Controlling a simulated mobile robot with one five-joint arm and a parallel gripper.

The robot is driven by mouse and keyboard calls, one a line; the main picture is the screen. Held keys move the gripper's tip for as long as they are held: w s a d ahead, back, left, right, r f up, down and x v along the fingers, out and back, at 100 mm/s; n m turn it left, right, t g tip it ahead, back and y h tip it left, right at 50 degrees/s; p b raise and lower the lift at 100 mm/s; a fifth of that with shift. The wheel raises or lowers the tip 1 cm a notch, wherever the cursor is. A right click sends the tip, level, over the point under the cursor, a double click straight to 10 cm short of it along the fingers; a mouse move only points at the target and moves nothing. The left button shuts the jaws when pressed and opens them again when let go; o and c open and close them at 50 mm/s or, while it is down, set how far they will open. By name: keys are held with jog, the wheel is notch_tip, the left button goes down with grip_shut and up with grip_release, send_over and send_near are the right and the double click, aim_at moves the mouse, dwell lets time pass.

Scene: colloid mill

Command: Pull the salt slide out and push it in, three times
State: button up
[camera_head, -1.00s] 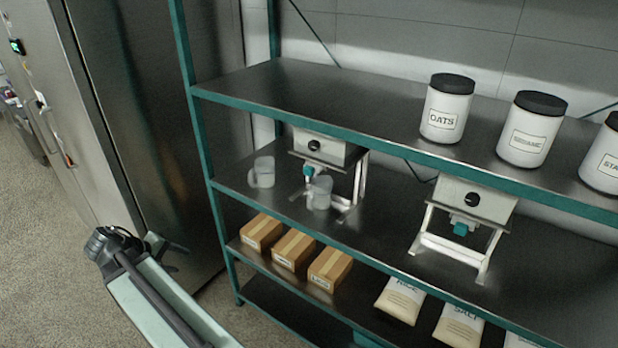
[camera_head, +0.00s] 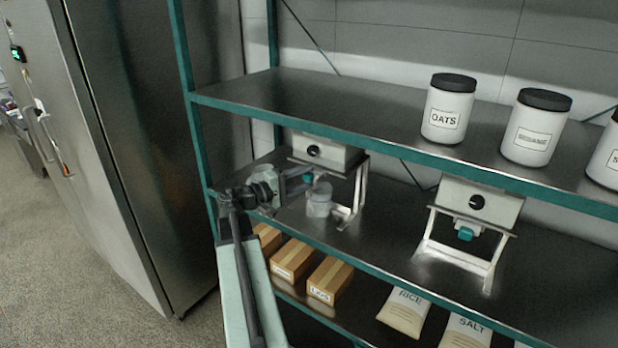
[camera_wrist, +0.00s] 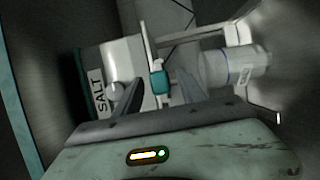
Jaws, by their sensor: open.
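The salt slide has a teal handle (camera_wrist: 158,82) under the dispenser labelled SALT (camera_wrist: 98,92). In the wrist view the handle shows between the two dark fingers of my gripper (camera_wrist: 160,88); I cannot tell whether either finger touches it. In the head view my gripper (camera_head: 303,180) is at the front of the left dispenser (camera_head: 325,153), below its box. My gripper is open. Only a bit of teal (camera_head: 308,177) shows there, the rest being hidden by my fingers.
A clear cup (camera_head: 319,203) stands under the salt dispenser, close to my fingers, and shows in the wrist view (camera_wrist: 235,68). A second dispenser (camera_head: 478,201) stands to the right. The upper shelf (camera_head: 330,105) passes above my gripper.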

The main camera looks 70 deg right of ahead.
jog(key=shift+s+d, duration=0.45)
jog(key=shift+d, duration=0.15)
grip_shut()
dwell(1.0)
